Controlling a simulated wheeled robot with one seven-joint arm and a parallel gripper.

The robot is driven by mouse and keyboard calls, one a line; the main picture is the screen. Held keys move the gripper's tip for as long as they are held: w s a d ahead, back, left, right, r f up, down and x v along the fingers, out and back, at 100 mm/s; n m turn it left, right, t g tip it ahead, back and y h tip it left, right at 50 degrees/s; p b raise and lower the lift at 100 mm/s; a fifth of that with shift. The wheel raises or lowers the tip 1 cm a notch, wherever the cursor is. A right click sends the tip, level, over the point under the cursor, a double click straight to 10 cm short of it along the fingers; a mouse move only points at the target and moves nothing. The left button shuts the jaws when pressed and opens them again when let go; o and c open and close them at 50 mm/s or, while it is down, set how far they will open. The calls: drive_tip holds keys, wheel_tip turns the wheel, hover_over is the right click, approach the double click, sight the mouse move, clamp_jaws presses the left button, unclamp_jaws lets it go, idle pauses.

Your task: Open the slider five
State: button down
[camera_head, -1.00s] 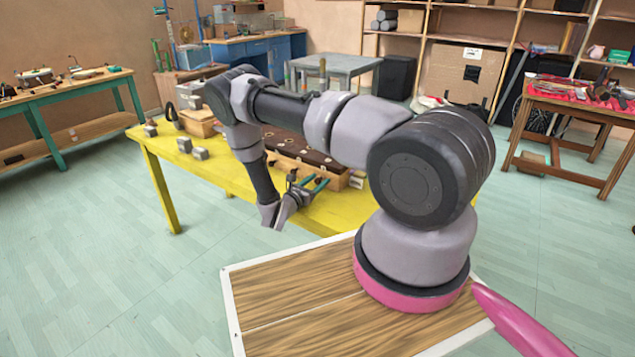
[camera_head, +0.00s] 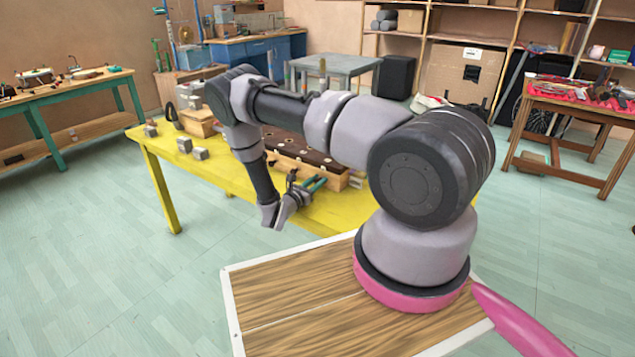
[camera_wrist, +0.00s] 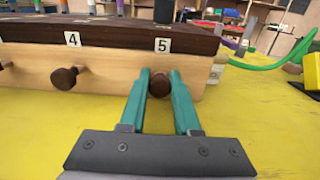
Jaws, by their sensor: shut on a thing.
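The wooden box (camera_wrist: 110,68) with a dark brown top stands on the yellow table; it also shows in the head view (camera_head: 295,150), partly behind my arm. In the wrist view, slider five is a round brown knob (camera_wrist: 159,85) on the front face, below the label 5 (camera_wrist: 163,45). My gripper (camera_wrist: 160,80) has its teal fingers on either side of this knob and is shut on it. In the head view my gripper (camera_head: 316,184) is at the front of the box. How far the slider stands out cannot be told.
Knob four (camera_wrist: 66,78) sits left of knob five under the label 4 (camera_wrist: 72,39). A green cable or hose (camera_wrist: 260,66) lies to the right. Grey metal blocks (camera_head: 200,153) stand on the yellow table (camera_head: 215,173). The table in front of the box is clear.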

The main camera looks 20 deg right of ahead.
idle(0.8)
drive_tip(key=shift+v, duration=1.45)
drive_tip(key=c, duration=0.6)
unclamp_jaws()
drive_tip(key=shift+c, duration=0.2)
drive_tip(key=v, duration=1)
drive_tip(key=shift+s+a, duration=0.15)
drive_tip(key=shift+a, duration=0.25)
